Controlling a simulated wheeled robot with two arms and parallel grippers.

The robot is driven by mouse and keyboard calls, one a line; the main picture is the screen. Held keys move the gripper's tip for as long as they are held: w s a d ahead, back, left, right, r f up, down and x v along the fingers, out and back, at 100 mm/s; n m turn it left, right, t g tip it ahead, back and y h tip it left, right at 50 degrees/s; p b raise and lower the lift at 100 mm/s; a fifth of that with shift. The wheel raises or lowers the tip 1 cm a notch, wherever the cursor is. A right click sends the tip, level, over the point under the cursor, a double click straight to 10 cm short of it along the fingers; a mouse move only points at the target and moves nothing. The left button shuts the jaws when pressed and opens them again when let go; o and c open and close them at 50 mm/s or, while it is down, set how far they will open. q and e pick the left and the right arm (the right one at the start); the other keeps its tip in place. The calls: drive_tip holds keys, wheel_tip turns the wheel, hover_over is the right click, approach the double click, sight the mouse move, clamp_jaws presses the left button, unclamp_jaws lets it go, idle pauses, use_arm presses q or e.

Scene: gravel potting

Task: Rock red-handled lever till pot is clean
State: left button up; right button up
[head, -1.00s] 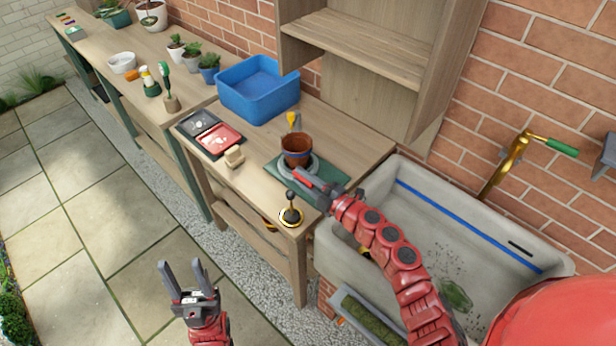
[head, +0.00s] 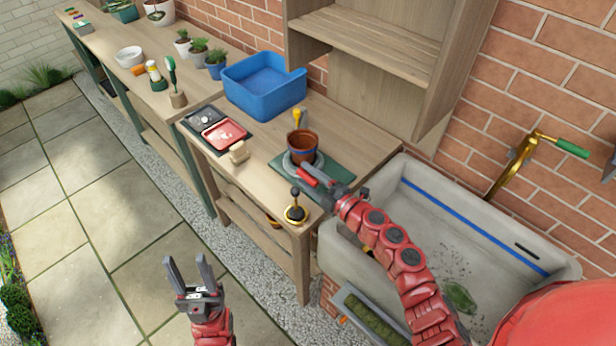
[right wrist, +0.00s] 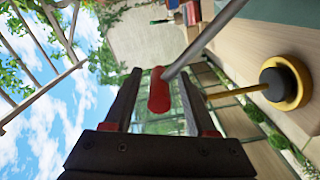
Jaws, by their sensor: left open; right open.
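The terracotta pot (head: 302,149) with a blue band stands upright on a grey round base on a green mat (head: 340,172). Whether it is clean is too small to tell. My right gripper (head: 318,186) is just in front of the pot, at the red handle (head: 308,175) of the lever. In the right wrist view the red handle (right wrist: 160,92) on its grey rod (right wrist: 205,42) lies between the two open fingers, which do not appear to clamp it. My left gripper (head: 189,272) is open and empty, over the paving, away from the bench.
A black-knobbed stick in a brass ring (head: 296,214) stands at the bench's front corner, close to my right gripper. A wooden block (head: 239,152), a red tray (head: 224,133) and a blue bin (head: 262,86) lie left and behind. A sink (head: 410,180) adjoins on the right.

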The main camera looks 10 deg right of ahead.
drive_tip(key=b+v, duration=0.3)
drive_tip(key=v, duration=1.4)
drive_tip(key=shift+b, duration=0.35)
drive_tip(key=shift+s+d, duration=0.1)
drive_tip(key=shift+s, duration=0.05)
drive_tip(key=w+a+m+b, duration=0.1)
drive_tip(key=w+a+m, duration=0.3)
drive_tip(key=w, duration=0.1)
drive_tip(key=w+a+m+b, duration=0.1)
drive_tip(key=w+a+m, duration=0.3)
drive_tip(key=w+m, duration=0.1)
drive_tip(key=w+a+m, duration=0.4)
drive_tip(key=w, duration=0.2)
drive_tip(key=shift+a+b, duration=0.25)
drive_tip(key=shift+b, duration=0.15)
